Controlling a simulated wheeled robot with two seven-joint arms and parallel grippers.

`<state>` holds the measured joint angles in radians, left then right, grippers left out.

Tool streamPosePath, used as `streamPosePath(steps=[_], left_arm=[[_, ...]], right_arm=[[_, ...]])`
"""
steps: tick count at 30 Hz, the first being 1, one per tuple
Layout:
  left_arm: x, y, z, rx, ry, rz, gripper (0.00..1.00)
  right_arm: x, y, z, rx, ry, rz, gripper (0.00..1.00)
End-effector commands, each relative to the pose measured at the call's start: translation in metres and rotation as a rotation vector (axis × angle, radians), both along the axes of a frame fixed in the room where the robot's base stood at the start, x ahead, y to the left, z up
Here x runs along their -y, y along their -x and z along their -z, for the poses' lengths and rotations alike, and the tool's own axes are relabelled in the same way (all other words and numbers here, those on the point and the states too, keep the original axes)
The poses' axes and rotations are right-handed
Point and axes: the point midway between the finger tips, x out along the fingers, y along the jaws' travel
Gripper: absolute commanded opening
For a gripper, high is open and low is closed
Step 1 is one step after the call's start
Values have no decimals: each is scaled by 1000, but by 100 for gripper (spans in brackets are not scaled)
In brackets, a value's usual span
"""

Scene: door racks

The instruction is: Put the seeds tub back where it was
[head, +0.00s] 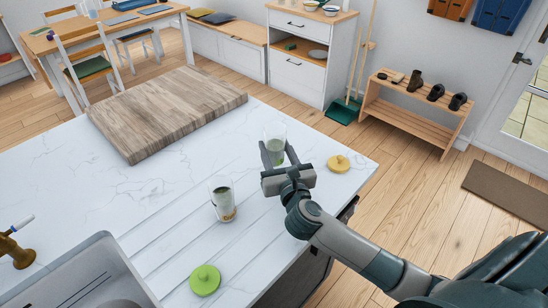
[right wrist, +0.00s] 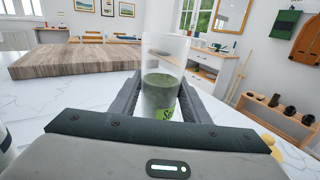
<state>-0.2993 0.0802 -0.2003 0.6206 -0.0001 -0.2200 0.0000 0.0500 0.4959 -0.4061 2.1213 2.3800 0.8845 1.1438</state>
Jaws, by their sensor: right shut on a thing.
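A clear tub (head: 275,148) with dark green contents is between the fingers of my right gripper (head: 278,156). The wrist view shows this tub (right wrist: 163,85) upright, with part of a green label starting with "S". I take it to be the seeds tub. My right gripper is shut on its sides, and its top looks uncovered. I cannot tell whether its base touches the counter. A second clear tub (head: 222,200) stands to its left, nearer me. A yellow lid (head: 339,163) and a green lid (head: 205,280) lie on the counter. My left gripper is not in view.
The white marble counter (head: 60,190) carries a thick wooden board (head: 165,108) at the back left. A sink (head: 85,280) and brass tap (head: 14,248) are at the front left. Grooves run across the counter. Beyond its right edge are floor and a shoe rack (head: 405,112).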

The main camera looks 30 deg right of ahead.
Motion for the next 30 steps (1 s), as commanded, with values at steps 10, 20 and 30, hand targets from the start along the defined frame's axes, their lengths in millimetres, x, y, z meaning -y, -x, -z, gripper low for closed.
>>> streamPosePath(steps=[10,20,30], left_arm=[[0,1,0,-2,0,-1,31],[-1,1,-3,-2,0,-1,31],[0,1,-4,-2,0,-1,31]], right_arm=[[-2,-3,2,1,0,0,15],[-2,-2,29,-1,2,1,15],[-2,-2,42,1,0,-1,15]])
